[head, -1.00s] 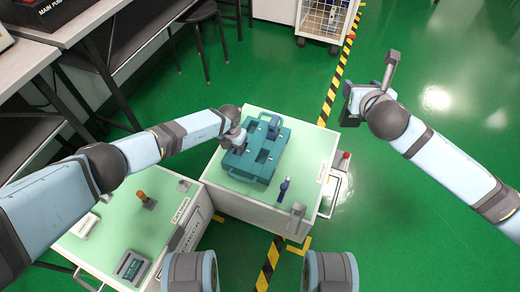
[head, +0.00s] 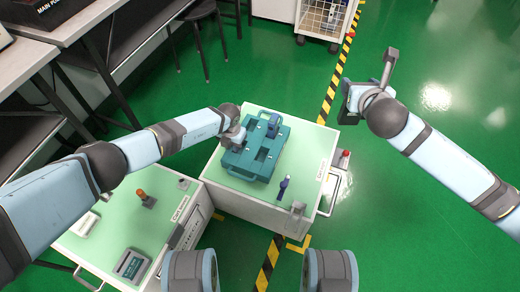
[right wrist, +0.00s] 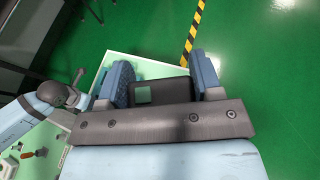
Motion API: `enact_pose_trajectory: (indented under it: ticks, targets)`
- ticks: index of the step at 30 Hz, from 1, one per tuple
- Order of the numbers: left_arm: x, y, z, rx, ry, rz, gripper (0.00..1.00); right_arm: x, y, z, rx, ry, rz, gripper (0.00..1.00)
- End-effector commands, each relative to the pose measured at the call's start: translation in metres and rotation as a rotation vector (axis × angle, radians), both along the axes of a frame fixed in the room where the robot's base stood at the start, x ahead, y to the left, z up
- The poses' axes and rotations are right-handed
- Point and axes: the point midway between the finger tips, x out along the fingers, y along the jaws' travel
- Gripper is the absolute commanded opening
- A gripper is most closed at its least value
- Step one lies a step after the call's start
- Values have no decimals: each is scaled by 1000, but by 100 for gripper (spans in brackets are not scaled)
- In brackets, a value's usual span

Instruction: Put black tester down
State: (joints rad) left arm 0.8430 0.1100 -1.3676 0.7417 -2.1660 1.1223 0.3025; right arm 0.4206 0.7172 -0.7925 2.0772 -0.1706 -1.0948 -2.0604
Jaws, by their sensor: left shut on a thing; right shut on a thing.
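The black tester (right wrist: 172,91) sits between the two blue fingers of my right gripper (right wrist: 158,88) in the right wrist view. It is dark, with a pale green square at one side. In the head view my right gripper (head: 362,100) is held out over the green floor, right of the carts, and the tester is hard to make out there. My left gripper (head: 238,140) is at the left part of the teal case (head: 262,170) on the cart top. It is shut, apparently on the case; the contact itself is hidden.
The cart (head: 235,196) bearing the case also has a blue-handled tool (head: 284,187) near its front. A second, lower cart (head: 110,227) at left bears an orange-topped item (head: 145,198) and a grey device (head: 131,264). A bench (head: 70,32) stands at upper left. Open floor lies right.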

Motion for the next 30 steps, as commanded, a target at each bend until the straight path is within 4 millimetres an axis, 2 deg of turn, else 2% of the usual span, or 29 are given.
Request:
enact_pose_trajectory:
  ticks: [2,5,12,18,21,24,30]
  targets:
    - [0,0,0,1,0,1,1,4,10,-3,1,-1,28,19]
    - [1,0,0,1,0,1,1,15,36,-11,-1,-4,105,19]
    - [1,1,1,1,0,1,1,37,134,-50,-7,-5,435,19]
    - [1,1,1,1,0,1,1,38,199,-87,-10,-5,721,19]
    - [1,1,0,1,0,1,1,33,223,-109,-11,-2,870,19]
    - [1,1,0,1,0,1,1,29,236,-128,-6,1,990,19]
    - [1,1,1,1,0,1,1,25,244,-150,-2,2,1135,19]
